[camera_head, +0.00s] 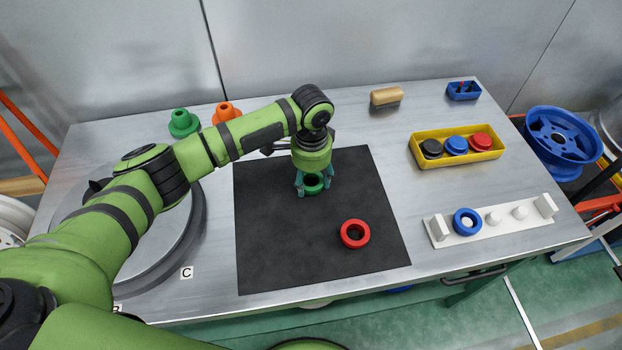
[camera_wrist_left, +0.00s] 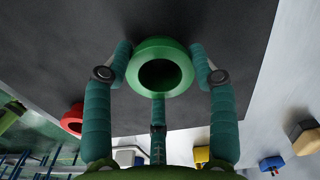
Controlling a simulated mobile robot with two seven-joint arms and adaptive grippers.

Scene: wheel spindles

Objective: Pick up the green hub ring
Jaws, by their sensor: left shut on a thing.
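The green hub ring (camera_head: 313,184) is at the black mat (camera_head: 285,250), between the fingers of my left gripper (camera_head: 314,185). In the left wrist view the green ring (camera_wrist_left: 160,50) faces the camera, with the teal fingers of the left gripper (camera_wrist_left: 160,75) closed around its outer side. I cannot tell whether the ring touches the mat or hangs just above it. A red ring (camera_head: 355,233) lies on the mat to the right and nearer the front; it also shows in the left wrist view (camera_wrist_left: 72,119). My right gripper is not in view.
A white rack (camera_head: 480,232) with a blue ring (camera_head: 467,221) on one peg stands at right. Behind it is a yellow tray (camera_head: 417,152) with black, blue and red pieces. Green (camera_head: 183,122) and orange (camera_head: 226,112) spindles stand back left, beside a grey turntable (camera_head: 165,240). The mat's front is clear.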

